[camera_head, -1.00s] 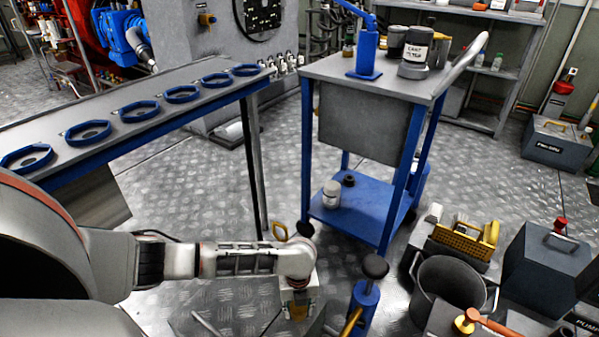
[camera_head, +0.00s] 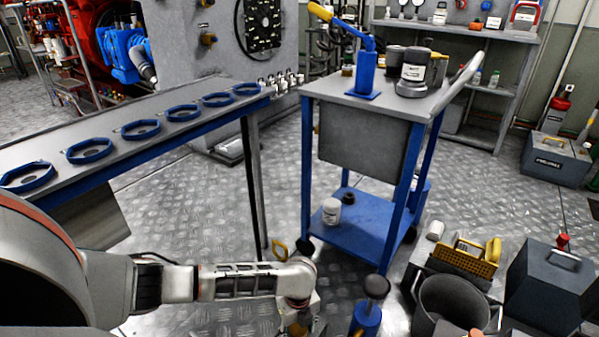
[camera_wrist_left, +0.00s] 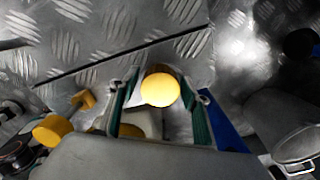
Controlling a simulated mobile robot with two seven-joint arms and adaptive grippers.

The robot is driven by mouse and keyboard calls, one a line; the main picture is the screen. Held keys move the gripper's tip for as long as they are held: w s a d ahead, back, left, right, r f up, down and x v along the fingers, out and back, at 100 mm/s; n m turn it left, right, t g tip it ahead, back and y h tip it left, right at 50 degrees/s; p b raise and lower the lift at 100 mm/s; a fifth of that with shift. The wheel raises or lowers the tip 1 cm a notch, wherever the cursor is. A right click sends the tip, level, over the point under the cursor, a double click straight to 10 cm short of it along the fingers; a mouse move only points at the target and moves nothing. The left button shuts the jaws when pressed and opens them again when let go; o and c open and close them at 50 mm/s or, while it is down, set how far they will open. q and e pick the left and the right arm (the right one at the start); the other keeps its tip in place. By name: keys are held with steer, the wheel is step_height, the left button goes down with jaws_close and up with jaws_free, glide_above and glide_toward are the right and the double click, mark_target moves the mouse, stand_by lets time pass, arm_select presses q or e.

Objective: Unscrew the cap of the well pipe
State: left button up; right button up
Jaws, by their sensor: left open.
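A yellow round cap (camera_wrist_left: 160,90), which looks like the top of the well pipe, shows between the fingers of my left gripper (camera_wrist_left: 168,88) in the left wrist view. The gripper is open, with one green-padded finger on each side of the cap; I cannot tell whether either finger touches it. The pipe below the cap is hidden. In the head view my left arm reaches in from the left, and my left gripper (camera_head: 298,327) points down at the bottom edge, partly cut off. My right gripper is not in view.
A bucket (camera_head: 448,300), yellow basket (camera_head: 470,260) and dark box (camera_head: 553,275) crowd the right. A bench (camera_head: 110,128) stands left. Metal floor lies between.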

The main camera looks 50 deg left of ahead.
arm_select(q)
steer(key=m, duration=1.1)
steer(key=shift+a, duration=0.1)
steer(key=m, duration=0.8)
steer(key=c, duration=0.9)
